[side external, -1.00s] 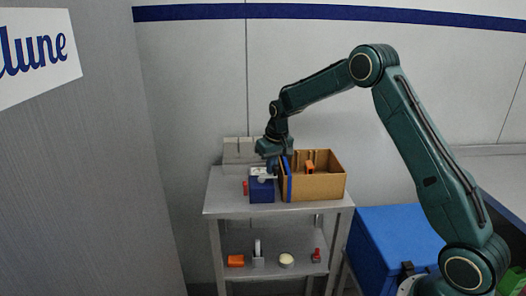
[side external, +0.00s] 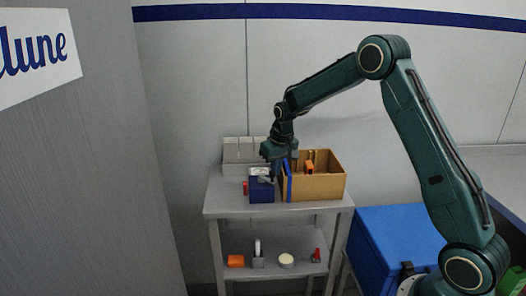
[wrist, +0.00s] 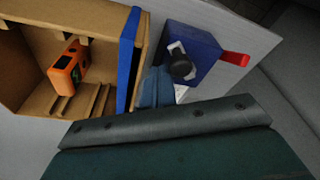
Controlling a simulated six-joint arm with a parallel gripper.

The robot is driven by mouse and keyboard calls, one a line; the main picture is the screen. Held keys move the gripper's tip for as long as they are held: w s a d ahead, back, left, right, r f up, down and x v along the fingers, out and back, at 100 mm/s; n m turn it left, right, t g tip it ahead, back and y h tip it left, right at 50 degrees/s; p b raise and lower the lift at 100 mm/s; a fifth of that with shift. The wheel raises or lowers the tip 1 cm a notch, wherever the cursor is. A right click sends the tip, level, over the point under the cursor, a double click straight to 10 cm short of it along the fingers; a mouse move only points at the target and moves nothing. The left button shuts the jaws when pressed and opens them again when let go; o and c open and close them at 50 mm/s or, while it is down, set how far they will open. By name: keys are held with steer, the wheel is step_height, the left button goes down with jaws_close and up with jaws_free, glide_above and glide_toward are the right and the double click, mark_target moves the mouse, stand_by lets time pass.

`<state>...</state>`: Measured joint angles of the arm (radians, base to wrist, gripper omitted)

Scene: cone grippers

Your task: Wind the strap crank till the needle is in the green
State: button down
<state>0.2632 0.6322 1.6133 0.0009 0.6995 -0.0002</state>
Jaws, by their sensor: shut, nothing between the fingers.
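A dark blue winder block (side external: 262,192) stands on the shelf top, left of the cardboard box, with a pale plate on its upper face. In the wrist view the block (wrist: 205,47) carries a dark round crank knob (wrist: 180,66). A blue strap (side external: 290,187) runs up the box's near left side, and it also shows in the wrist view (wrist: 128,38). My gripper (side external: 274,178) is shut and empty above the block; in the wrist view its fingers (wrist: 157,88) are beside the knob, and contact cannot be told. The needle and green zone cannot be made out.
The open cardboard box (side external: 320,188) holds an orange item (wrist: 68,68) and stands close beside the block. A red part (wrist: 235,59) sticks out from the block. Several small items lie on the lower shelf (side external: 270,271). A blue chest (side external: 395,240) stands at right.

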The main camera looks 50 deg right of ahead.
mark_target(272, 172)
steer(key=shift+a, duration=0.15)
steer(key=shift+s+a, duration=0.3)
steer(key=shift+a, duration=0.4)
steer(key=shift+s+a, duration=0.15)
steer(key=shift+a, duration=1)
steer(key=shift+w+a, duration=0.25)
steer(key=shift+a, duration=0.3)
